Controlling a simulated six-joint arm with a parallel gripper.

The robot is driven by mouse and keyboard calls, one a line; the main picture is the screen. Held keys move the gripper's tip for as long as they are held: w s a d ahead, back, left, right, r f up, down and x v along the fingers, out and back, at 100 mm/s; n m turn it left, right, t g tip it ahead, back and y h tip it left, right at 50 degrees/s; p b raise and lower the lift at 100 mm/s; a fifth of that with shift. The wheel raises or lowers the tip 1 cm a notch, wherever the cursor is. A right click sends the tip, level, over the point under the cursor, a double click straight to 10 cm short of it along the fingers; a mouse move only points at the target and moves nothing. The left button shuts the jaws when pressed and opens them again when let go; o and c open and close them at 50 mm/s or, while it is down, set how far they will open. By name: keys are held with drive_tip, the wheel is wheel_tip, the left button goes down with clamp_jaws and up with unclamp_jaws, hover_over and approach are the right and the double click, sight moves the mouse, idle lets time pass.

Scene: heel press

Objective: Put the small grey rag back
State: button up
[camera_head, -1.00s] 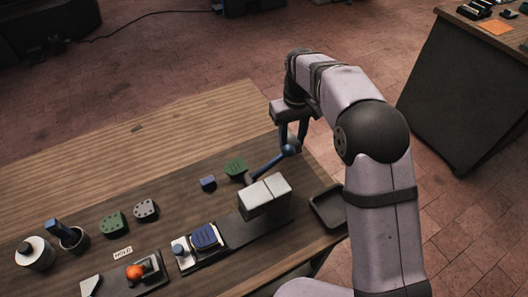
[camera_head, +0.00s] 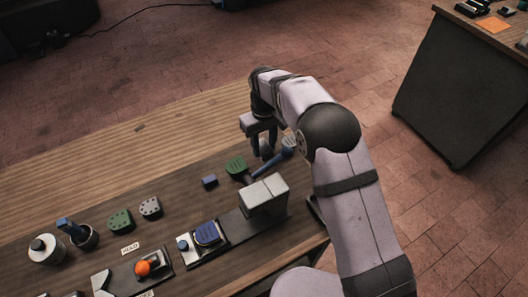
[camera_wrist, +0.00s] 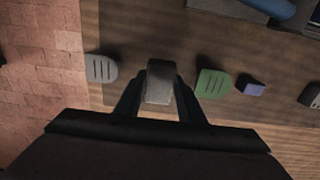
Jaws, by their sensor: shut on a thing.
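My gripper (camera_wrist: 160,92) is shut on the small grey rag, a pale grey piece (camera_wrist: 161,80) between the two dark fingers in the wrist view. In the head view my gripper (camera_head: 263,152) is beyond the pale press block (camera_head: 263,194), close to the blue lever (camera_head: 270,166). The rag is held over or near the table's end; its height above the wood is hard to tell. The rag is small and hard to make out in the head view.
In the wrist view a grey ridged pad (camera_wrist: 101,68) lies left of the rag, and a green pad (camera_wrist: 213,83) and small blue block (camera_wrist: 251,86) lie right. The table edge and brick floor (camera_wrist: 40,70) are at left.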

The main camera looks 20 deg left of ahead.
sight(264, 154)
drive_tip(key=shift+f+p, duration=0.55)
drive_tip(key=shift+f, duration=1.6)
drive_tip(key=shift+f, duration=0.15)
drive_tip(key=o, duration=1)
wheel_tip(264, 154, up, 12)
drive_tip(key=b, duration=0.3)
drive_tip(key=shift+r, duration=0.2)
